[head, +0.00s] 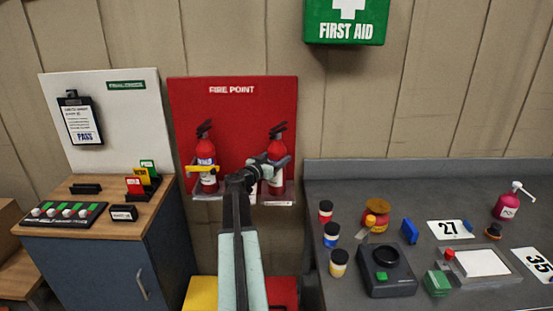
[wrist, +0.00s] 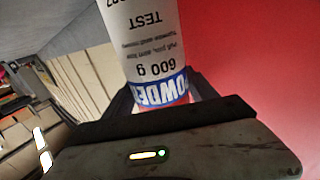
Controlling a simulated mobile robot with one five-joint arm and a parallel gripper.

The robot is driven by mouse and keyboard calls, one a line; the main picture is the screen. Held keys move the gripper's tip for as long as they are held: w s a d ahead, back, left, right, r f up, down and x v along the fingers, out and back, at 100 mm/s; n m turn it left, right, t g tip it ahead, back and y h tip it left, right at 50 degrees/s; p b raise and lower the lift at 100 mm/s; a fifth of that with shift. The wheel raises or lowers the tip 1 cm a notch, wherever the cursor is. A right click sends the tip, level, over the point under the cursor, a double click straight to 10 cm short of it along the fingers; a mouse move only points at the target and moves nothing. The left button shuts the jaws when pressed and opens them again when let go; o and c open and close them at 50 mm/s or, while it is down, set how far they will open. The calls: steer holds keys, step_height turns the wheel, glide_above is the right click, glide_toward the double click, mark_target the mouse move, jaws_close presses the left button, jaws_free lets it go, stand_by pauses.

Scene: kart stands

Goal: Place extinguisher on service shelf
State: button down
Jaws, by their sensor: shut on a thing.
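Two red extinguishers with black handles are side by side in front of the red fire point board (head: 232,108). The left extinguisher (head: 206,150) has a white and blue label and a yellow piece across its body. My gripper (head: 264,173) is shut around the body of the right extinguisher (head: 276,150), partly hiding it in the head view. The wrist view shows its white label (wrist: 150,45) with a blue band, upside down, between the jaws. Under the extinguishers are pale shelves, left (head: 207,196) and right (head: 287,196). I cannot tell whether the held extinguisher touches its shelf.
A blue cabinet (head: 90,262) with a wooden top stands at left. A grey bench (head: 420,195) at right holds small pots, a black device (head: 388,283), number cards and a pink pump bottle (head: 507,207). A green first aid sign (head: 346,30) hangs above.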

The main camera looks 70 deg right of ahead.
steer(key=shift+f, duration=0.1)
steer(key=shift+c, duration=1.3)
jaws_free()
steer(key=shift+r, duration=0.2)
steer(key=shift+a, duration=0.4)
steer(key=v, duration=1.1)
steer(key=shift+w+a, duration=0.15)
